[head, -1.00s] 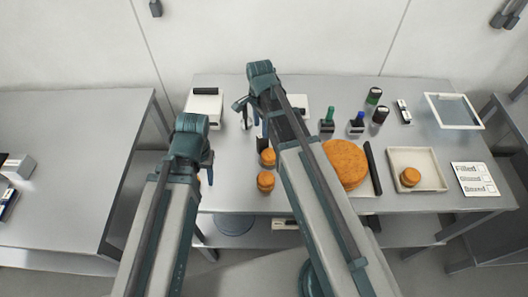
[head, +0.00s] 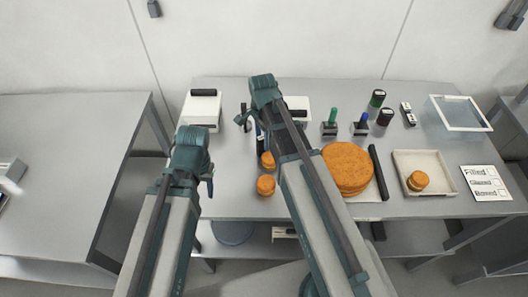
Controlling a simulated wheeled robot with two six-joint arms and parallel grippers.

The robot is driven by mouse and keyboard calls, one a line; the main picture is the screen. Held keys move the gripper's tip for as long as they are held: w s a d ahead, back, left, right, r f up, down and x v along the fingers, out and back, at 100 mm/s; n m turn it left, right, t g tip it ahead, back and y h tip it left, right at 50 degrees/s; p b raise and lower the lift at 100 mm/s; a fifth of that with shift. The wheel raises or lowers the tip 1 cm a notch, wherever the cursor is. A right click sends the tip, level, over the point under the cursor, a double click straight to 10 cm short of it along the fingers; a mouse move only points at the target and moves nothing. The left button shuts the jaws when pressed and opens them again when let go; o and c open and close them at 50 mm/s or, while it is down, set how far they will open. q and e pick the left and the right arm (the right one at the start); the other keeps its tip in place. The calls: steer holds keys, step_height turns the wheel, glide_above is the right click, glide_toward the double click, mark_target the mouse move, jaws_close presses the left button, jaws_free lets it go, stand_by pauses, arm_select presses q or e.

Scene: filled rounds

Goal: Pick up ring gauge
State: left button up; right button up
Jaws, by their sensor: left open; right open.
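I cannot pick out a ring gauge for certain; it may be hidden behind an arm or too small to tell. My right gripper (head: 250,126) is open, fingers downward over the grey table (head: 228,160), between the left white device and the partly hidden one. Two orange rounds, one upper (head: 267,160) and one lower (head: 266,185), stand just below it, the upper partly covered by my arm. My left gripper (head: 208,186) is open near the table's front left edge, mostly hidden by its own wrist. I see nothing held in either gripper.
A white device (head: 202,112) stands at the back left, another (head: 299,104) behind my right arm. A large orange disc (head: 347,168), a black bar (head: 378,172), a shallow tray (head: 438,160) holding a round (head: 418,181), several stamps, a clear-topped frame (head: 462,113) and a label card (head: 486,184) fill the right.

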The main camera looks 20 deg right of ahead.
steer(key=shift+c, duration=0.3)
jaws_close()
stand_by(1.1)
